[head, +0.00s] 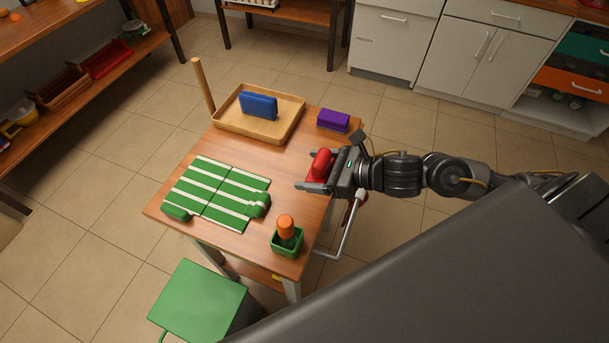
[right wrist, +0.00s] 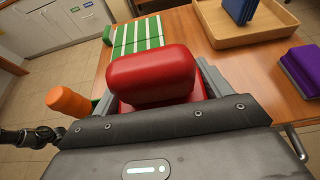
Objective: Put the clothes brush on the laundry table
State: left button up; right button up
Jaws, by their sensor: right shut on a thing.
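The red block with a rounded top (head: 321,163), which I take to be the clothes brush, is in my right gripper (head: 318,172), at the right side of the wooden table (head: 286,190). The gripper is shut on it, one finger on each side. In the right wrist view the red brush (right wrist: 152,75) fills the space between the fingers, over the table top. I cannot tell whether its underside touches the wood. My left gripper is not in view.
A wooden tray (head: 237,123) holding a blue block (head: 259,105) stands at the back, with a purple block (head: 332,121) beside it. A green striped mat (head: 222,187) lies left. A green box (head: 287,243) with an orange-topped thing stands in front. Bare wood lies mid-table.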

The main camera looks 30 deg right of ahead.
jog(key=p, duration=0.1)
send_over(306, 172)
jog(key=s+a, duration=0.1)
jog(key=s, duration=0.1)
notch_tip(306, 172, down, 6)
jog(key=shift+a+f, duration=0.1)
notch_tip(306, 172, down, 3)
jog(key=shift+w+p, duration=0.15)
jog(key=shift+p, duration=0.65)
jog(key=shift+f, duration=0.15)
jog(key=shift+f, duration=0.1)
jog(key=shift+f+b, duration=0.15)
jog(key=shift+b, duration=0.15)
jog(key=o, duration=1)
